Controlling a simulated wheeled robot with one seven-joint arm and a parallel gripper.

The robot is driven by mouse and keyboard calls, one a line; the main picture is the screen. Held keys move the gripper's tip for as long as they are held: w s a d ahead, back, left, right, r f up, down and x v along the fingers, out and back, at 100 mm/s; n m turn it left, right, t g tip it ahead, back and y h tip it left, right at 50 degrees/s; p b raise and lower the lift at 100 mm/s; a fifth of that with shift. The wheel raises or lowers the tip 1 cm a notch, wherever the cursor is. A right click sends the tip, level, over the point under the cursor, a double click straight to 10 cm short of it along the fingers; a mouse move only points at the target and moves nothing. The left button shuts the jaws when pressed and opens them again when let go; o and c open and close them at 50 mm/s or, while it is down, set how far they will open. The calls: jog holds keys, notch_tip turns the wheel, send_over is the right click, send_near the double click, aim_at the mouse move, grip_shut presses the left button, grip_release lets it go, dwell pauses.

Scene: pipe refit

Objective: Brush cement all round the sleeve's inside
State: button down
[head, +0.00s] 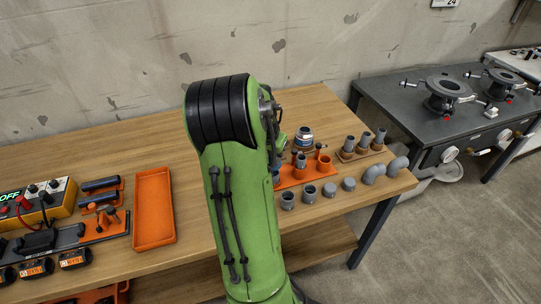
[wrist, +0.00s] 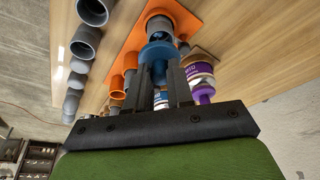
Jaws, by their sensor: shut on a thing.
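In the wrist view, my gripper (wrist: 160,72) is shut on a blue brush cap (wrist: 157,51). Just beyond the cap is a grey sleeve (wrist: 160,24) in an orange holder on an orange board (wrist: 185,21). The brush tip is hidden, so I cannot tell whether it is inside the sleeve. The sleeve also shows upright in the head view (head: 301,159), on the orange board (head: 290,178). A can with a blue label (wrist: 160,99) is partly hidden behind the fingers.
A purple-labelled can (wrist: 201,72) stands close to the fingers. Grey fittings (head: 309,194) line the bench's front edge, and grey pipes (head: 364,140) stand on a rack. An orange tray (head: 154,205) lies to the left. The back of the bench is clear.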

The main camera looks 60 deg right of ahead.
jog(key=shift+s+d, duration=0.3)
jog(key=shift+d, duration=0.1)
dwell(0.5)
jog(key=shift+w+d, duration=0.25)
jog(key=shift+d, duration=0.2)
dwell(0.7)
jog(key=shift+a, duration=0.2)
notch_tip(320, 180, up, 6)
jog(key=p, duration=0.4)
jog(key=shift+f+p, duration=0.1)
jog(key=shift+p, duration=0.2)
jog(key=shift+f, duration=0.1)
